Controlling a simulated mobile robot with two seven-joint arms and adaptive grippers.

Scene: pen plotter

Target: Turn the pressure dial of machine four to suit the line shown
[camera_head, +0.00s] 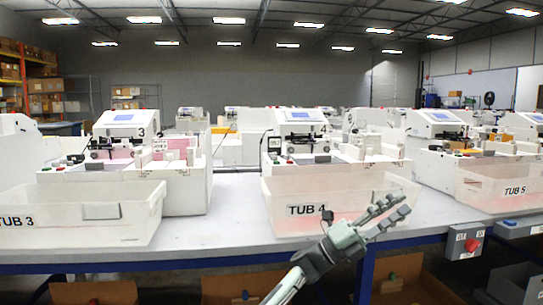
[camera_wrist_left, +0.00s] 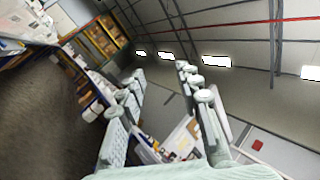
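Machine four (camera_head: 330,177) is a white plotter with a blue-lit screen (camera_head: 303,116), in the middle of the head view behind a translucent bin marked TUB 4 (camera_head: 290,225). The pressure dial and the drawn line are too small to make out. Small dark and red controls show on its front. My left gripper (camera_head: 397,211) is in front of the bin's right part, fingers pointing right and up, open and empty. In the left wrist view its spread fingers (camera_wrist_left: 165,105) have a gap between them with nothing in it. My right gripper is not in view.
Bins TUB 3 (camera_head: 100,212) and TUB 5 (camera_head: 500,190) stand on the grey bench (camera_head: 225,225) at either side, before similar machines. Cardboard boxes (camera_head: 245,290) sit below. Bare bench shows between the bins.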

